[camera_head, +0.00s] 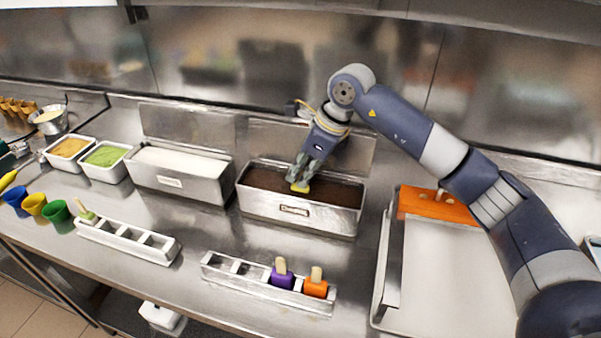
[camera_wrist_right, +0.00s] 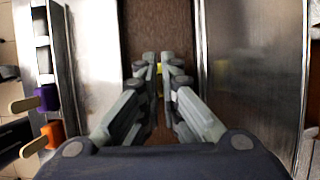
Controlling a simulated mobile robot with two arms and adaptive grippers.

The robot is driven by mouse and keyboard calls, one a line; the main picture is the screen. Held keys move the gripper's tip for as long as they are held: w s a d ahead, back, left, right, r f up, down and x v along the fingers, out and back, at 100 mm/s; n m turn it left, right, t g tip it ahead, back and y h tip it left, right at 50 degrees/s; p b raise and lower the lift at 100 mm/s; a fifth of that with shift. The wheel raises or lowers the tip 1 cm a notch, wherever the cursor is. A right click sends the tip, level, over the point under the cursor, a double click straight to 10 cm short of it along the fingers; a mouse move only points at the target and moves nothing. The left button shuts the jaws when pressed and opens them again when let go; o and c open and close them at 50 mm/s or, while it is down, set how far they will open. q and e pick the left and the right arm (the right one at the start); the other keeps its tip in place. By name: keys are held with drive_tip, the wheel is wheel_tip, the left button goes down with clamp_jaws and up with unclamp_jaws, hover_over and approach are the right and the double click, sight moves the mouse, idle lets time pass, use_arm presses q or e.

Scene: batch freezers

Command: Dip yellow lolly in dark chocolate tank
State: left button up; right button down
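My right gripper (camera_head: 302,182) reaches down over the dark chocolate tank (camera_head: 300,212), a steel tub of brown chocolate. It is shut on the yellow lolly (camera_head: 299,188), whose yellow body shows just below the fingertips, at or just above the chocolate surface; I cannot tell if it touches. In the right wrist view the fingers (camera_wrist_right: 160,64) are close together, with a bit of yellow (camera_wrist_right: 160,69) between them and brown chocolate beyond. The lolly's stick is hidden by the fingers.
A white-filled tank (camera_head: 180,184) stands left of the chocolate. In front, a steel mould (camera_head: 262,289) holds purple (camera_head: 282,276) and orange (camera_head: 316,287) lollies; another mould (camera_head: 130,242) holds a green one (camera_head: 87,213). A tray (camera_head: 440,275) with an orange block (camera_head: 436,205) lies right.

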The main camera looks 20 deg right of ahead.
drive_tip(key=shift+r, duration=0.15)
drive_tip(key=shift+r+p, duration=2.2)
drive_tip(key=shift+r, duration=1.5)
drive_tip(key=shift+r, duration=0.1)
drive_tip(key=shift+r+p, duration=1.45)
drive_tip(key=shift+r, duration=0.95)
